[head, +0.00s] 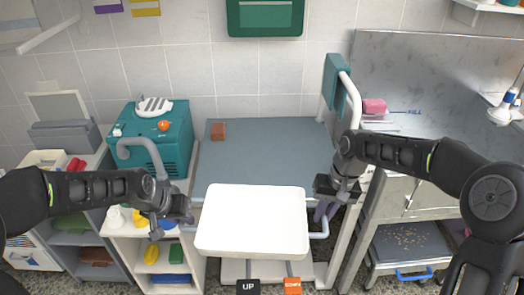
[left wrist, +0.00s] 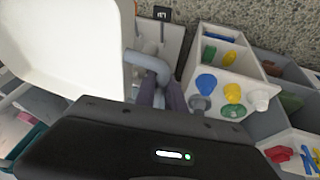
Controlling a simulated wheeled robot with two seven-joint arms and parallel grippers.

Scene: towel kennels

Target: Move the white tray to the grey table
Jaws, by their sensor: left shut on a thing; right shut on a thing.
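The white tray (head: 252,222) is level in front of me, with a grey handle at each side; it looks empty. It also fills the upper left of the left wrist view (left wrist: 75,45). My left gripper (head: 184,216) is shut on its left handle (left wrist: 152,64). My right gripper (head: 322,208) is shut on its right handle (head: 320,231). The grey table (head: 265,165) lies behind the tray. The tray hides the table's front edge in the middle, and I cannot tell the height gap between them.
A red-brown block (head: 218,131) sits at the table's back left; the rest of its visible top is clear. A post with a teal panel (head: 337,80) stands right. UP (head: 248,287) and DOWN (head: 292,286) pedals are below.

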